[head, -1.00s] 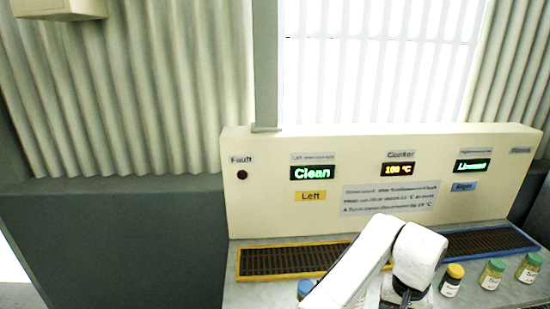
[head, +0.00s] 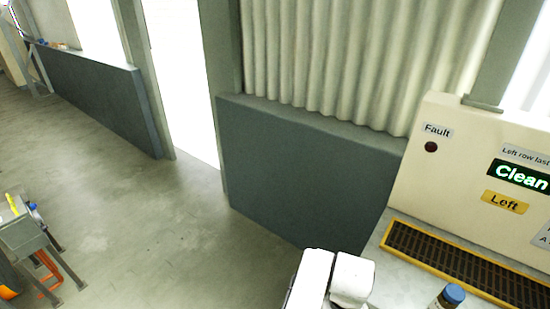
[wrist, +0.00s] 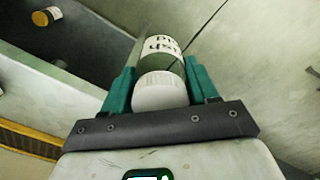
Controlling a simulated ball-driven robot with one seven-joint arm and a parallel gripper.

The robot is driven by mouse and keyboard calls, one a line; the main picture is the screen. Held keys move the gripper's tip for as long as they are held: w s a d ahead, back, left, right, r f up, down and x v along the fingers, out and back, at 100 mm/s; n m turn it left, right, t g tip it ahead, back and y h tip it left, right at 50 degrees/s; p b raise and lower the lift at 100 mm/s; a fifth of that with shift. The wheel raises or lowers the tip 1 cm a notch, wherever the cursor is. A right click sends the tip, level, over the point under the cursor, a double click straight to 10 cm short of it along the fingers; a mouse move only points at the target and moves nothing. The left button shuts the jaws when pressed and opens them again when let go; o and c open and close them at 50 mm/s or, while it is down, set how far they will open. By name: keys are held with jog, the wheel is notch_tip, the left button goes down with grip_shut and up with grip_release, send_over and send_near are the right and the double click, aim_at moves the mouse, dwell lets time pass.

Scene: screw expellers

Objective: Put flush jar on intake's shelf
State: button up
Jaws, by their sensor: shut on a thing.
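In the wrist view a jar (wrist: 163,50) with a white lid and a white label sits between the green fingers of my gripper (wrist: 161,82). The jaws are shut on it. The label is turned in the picture and only partly readable, ending in letters like "ush". My gripper is out of sight in the head view, where only white parts of my arm show at the bottom. I cannot pick out the intake's shelf in either view.
A cream control panel (head: 465,150) stands at right over a bench with a yellow-rimmed grate (head: 400,232) and a blue-capped jar (head: 452,296). A grey low wall (head: 300,175) is mid-view. Open floor (head: 130,200) lies left, with a grey stand (head: 22,232) at the edge.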

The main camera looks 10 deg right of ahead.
jog(key=shift+w+a+f+n, duration=0.1)
jog(key=shift+a+f+n, duration=0.1)
jog(key=shift+a, duration=0.35)
jog(key=shift+w+a+f+n, duration=0.1)
jog(key=shift+a+f, duration=0.05)
jog(key=shift+a, duration=0.4)
